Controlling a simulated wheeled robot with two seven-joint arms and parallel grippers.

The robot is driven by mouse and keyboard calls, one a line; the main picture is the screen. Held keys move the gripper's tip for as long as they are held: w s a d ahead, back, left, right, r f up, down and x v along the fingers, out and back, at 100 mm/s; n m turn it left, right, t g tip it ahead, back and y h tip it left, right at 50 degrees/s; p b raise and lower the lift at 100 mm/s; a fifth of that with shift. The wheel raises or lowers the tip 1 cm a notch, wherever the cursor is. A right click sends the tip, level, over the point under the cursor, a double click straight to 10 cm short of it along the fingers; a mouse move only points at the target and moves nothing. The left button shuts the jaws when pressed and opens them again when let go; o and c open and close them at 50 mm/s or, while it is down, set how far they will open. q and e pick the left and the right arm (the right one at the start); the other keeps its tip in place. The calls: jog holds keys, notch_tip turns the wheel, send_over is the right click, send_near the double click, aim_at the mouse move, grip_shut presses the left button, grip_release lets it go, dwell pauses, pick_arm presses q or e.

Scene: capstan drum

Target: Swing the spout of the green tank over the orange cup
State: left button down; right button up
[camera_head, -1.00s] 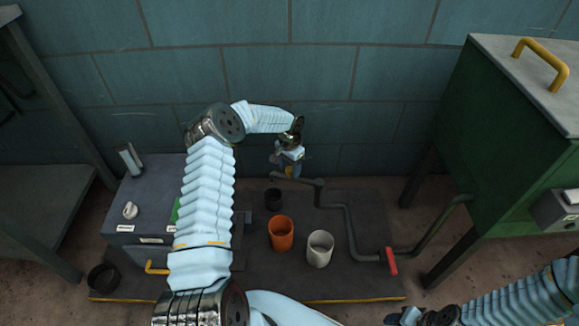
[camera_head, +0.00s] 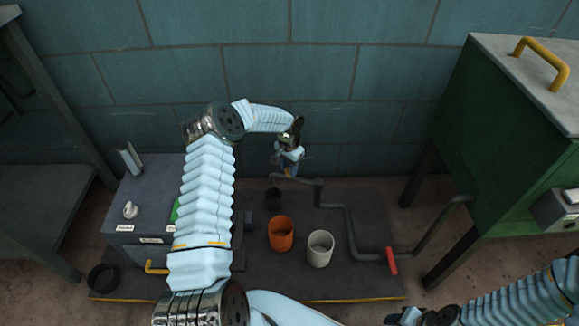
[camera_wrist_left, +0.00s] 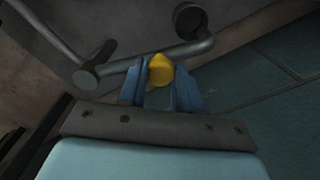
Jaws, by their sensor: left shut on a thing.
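The green tank (camera_head: 505,150) stands at the right, with a grey pipe running from it to a thin spout (camera_head: 305,181) near the wall. My left gripper (camera_head: 290,170) is at the spout. In the left wrist view its blue fingers are shut on a yellow knob (camera_wrist_left: 160,69) beside the spout pipe (camera_wrist_left: 150,62). The fingers hide part of the knob. My right gripper (camera_head: 405,317) is at the bottom edge, partly cut off; its jaws are unclear.
A white cup (camera_head: 320,248) stands right of the orange cup on the dark platform (camera_head: 350,285). A red handle (camera_head: 391,261) is on the pipe. A grey box (camera_head: 145,205) with a white knob stands at the left. The tiled wall is close behind my left gripper.

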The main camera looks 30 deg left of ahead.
pick_arm(q)
jog(key=s+d+n+b, duration=0.5)
jog(key=s+d+n, duration=0.2)
jog(key=n, duration=0.4)
jog(key=shift+s, duration=0.4)
jog(key=shift+d, duration=0.1)
dwell(0.3)
jog(key=c, duration=0.8)
grip_release()
jog(key=shift+r, duration=0.1)
